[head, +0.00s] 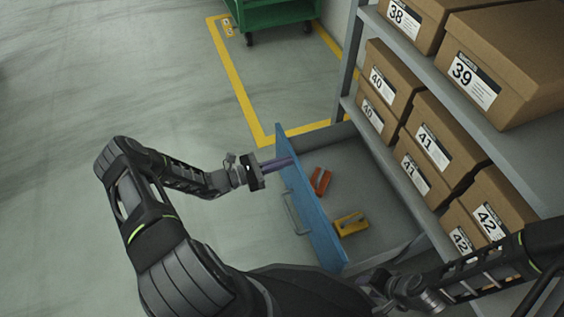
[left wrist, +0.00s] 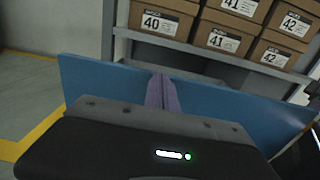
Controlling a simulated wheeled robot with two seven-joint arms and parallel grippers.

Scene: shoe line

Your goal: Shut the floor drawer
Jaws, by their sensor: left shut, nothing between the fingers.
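The floor drawer (head: 309,211) stands open at the bottom of the shelf rack. It has a blue front panel with a grey handle (head: 294,213) on its outer face. The blue panel also spans the left wrist view (left wrist: 225,103). My left gripper (head: 290,161) is shut and empty, its purple fingers at the panel's outer side near the far end. In the left wrist view the fingers (left wrist: 162,83) point at the panel near its top edge; I cannot tell whether they touch. My right gripper (head: 374,285) is low at the right, dark and partly hidden, its fingers unclear.
A red-orange item (head: 320,181) and a yellow item (head: 351,223) lie inside the drawer. Shoe boxes (head: 432,144) fill the rack shelves above. A green cart (head: 272,14) stands at the back. Yellow tape (head: 243,95) marks the floor; the floor at left is clear.

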